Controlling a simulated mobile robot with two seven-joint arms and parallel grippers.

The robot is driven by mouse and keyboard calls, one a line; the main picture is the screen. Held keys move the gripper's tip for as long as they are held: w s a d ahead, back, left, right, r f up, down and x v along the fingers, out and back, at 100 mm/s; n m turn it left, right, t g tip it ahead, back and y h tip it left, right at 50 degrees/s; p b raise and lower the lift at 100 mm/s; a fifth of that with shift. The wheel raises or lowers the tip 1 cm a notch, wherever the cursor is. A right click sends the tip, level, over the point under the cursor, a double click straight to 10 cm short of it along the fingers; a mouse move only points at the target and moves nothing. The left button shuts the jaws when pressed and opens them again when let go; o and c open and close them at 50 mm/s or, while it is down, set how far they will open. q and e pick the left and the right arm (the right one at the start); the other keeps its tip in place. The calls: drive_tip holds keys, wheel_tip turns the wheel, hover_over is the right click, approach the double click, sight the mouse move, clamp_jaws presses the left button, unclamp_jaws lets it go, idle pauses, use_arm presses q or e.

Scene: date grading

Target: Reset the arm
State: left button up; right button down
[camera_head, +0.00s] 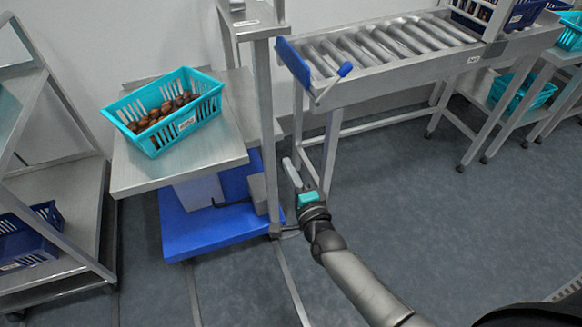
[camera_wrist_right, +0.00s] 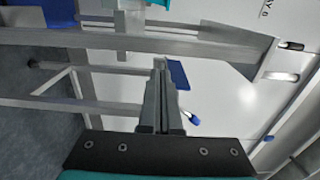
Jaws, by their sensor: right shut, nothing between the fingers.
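My right arm (camera_head: 365,285) reaches in from the lower right in the head view. Its gripper (camera_head: 291,166) points up and away, in front of the legs of the roller conveyor. In the right wrist view the two fingers (camera_wrist_right: 161,66) are together with nothing between them. The gripper is apart from the teal basket of dates and right of it. My left gripper is not in view.
A teal basket (camera_head: 128,107) holding brown dates (camera_head: 160,112) stands on a steel platform (camera_head: 180,163) above a blue base (camera_head: 200,231). A roller conveyor (camera_head: 400,68) is at the back. A steel shelf rack (camera_head: 50,180) stands at left. The floor at right is open.

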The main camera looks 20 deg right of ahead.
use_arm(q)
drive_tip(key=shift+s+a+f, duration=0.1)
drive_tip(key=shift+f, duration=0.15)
use_arm(e)
drive_tip(key=shift+s, duration=0.45)
drive_tip(key=s+d+f+n+g+p, duration=0.15)
drive_tip(key=s+f+n+g, duration=0.25)
drive_tip(key=s+f+n, duration=0.5)
drive_tip(key=s+d+f+n+g+p, duration=0.1)
drive_tip(key=s+f+n+g+p, duration=0.4)
drive_tip(key=f, duration=0.7)
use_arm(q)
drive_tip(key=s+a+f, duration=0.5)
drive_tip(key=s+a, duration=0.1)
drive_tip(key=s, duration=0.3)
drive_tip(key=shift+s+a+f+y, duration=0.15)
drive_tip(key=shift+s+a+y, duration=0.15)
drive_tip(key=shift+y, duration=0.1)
use_arm(e)
drive_tip(key=s+d+f+n+g, duration=0.1)
drive_tip(key=s+f+n+g, duration=0.1)
drive_tip(key=s, duration=0.6)
drive_tip(key=s+d+f+n+g, duration=0.2)
drive_tip(key=s+f, duration=0.2)
drive_tip(key=s, duration=0.4)
drive_tip(key=s+d+f+n+g+h, duration=0.1)
drive_tip(key=s+d+f+n+g, duration=0.1)
drive_tip(key=s, duration=0.6)
drive_tip(key=shift+f+g, duration=0.4)
drive_tip(key=shift+f, duration=0.1)
